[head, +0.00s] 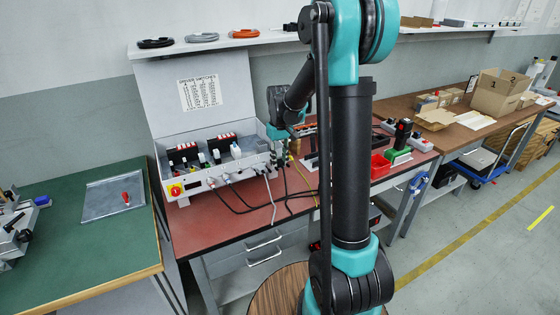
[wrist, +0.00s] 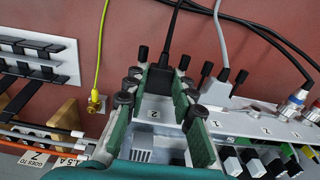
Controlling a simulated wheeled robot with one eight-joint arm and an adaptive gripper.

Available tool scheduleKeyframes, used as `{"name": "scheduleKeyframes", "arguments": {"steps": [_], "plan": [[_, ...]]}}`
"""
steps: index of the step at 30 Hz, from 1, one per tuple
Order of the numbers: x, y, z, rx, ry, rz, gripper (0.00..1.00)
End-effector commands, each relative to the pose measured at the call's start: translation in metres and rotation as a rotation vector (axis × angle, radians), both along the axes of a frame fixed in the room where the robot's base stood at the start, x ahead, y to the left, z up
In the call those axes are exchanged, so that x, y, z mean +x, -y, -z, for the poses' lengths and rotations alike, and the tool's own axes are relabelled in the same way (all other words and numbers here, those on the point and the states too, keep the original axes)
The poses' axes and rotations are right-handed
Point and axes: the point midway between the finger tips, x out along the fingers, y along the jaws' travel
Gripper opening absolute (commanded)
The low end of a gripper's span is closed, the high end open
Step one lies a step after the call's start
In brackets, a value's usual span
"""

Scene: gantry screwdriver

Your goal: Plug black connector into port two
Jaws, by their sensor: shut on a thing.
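My gripper (wrist: 158,84) is shut on the black connector (wrist: 160,76), with its green finger pads on either side of the black body. A black cable leaves the connector toward the top of the wrist view. The connector is at the edge of a pale panel, just beyond a label "2" (wrist: 153,114). The port itself is hidden, and I cannot tell whether the connector is seated in it. In the head view my gripper (head: 279,134) is small, at the right end of the white switch box (head: 195,185).
A grey-cabled connector (wrist: 215,90) stands close on the right by label "1" (wrist: 267,130). A yellow-cabled plug (wrist: 96,103) and a white rack (wrist: 62,62) are on the left. Several cables lie across the red bench (head: 225,215).

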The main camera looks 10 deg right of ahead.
Motion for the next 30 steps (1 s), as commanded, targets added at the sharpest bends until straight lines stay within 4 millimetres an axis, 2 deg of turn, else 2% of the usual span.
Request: {"name": "scheduleKeyframes", "arguments": {"steps": [8, 9, 15, 24, 30], "plan": [[0.0016, -0.0005, -0.0001, 0.0, 0.0, 0.0, 0.0], [0.0016, -0.0005, -0.0001, 0.0, 0.0, 0.0, 0.26], [0.0015, -0.0005, -0.0001, 0.0, 0.0, 0.0, 0.49], [0.0014, -0.0005, -0.0007, 0.0, 0.0, 0.0, 0.49], [0.0013, -0.0004, -0.0087, 0.0, 0.0, 0.0, 0.49]]}}
